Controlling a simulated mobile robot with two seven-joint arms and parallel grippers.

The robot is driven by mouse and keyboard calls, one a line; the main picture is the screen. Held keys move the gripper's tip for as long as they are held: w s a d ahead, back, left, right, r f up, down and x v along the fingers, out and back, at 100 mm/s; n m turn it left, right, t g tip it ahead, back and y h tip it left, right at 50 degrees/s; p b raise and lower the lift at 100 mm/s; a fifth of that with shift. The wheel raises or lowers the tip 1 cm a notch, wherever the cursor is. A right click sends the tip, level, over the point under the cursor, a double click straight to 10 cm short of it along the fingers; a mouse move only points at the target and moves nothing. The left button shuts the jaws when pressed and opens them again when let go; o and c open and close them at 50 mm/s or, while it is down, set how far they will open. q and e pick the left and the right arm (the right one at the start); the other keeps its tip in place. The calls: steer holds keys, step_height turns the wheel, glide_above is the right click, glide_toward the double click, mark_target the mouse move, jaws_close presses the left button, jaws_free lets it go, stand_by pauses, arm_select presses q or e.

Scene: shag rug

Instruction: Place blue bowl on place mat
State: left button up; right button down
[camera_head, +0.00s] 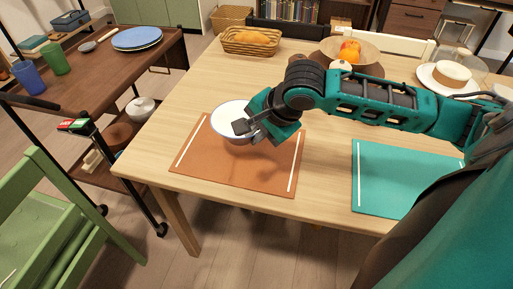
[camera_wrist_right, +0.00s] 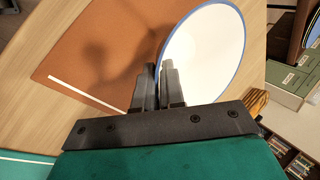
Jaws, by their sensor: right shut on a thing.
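The blue bowl (camera_head: 228,117) is white inside with a blue rim, upright or nearly so. In the head view it overlaps the far edge of the orange place mat (camera_head: 215,172). My right gripper (camera_head: 246,127) is shut on the near right part of its rim. In the right wrist view the fingers (camera_wrist_right: 157,85) pinch the wall of the bowl (camera_wrist_right: 205,52). The orange mat (camera_wrist_right: 100,42) lies beside and below it there. I cannot tell whether the bowl touches the mat. My left gripper is not in view.
A teal mat (camera_head: 385,185) lies on the table's right. A cart (camera_head: 112,60) with plates and cups is left, a green chair (camera_head: 50,215) front left.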

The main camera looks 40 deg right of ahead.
step_height(320, 180, down, 3)
steer(key=shift+f+b, duration=0.2)
steer(key=shift+b, duration=0.2)
steer(key=shift+f, duration=0.35)
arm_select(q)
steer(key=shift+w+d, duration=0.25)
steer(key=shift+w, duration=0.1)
arm_select(e)
steer(key=c, duration=1.5)
jaws_free()
steer(key=shift+f, duration=0.1)
steer(key=shift+o, duration=1.3)
arm_select(q)
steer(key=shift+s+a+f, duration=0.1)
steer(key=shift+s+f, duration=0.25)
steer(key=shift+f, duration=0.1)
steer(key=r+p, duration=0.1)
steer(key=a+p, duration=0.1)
steer(key=p, duration=0.1)
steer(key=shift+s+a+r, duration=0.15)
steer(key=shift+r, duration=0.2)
arm_select(e)
steer(key=v, duration=1.2)
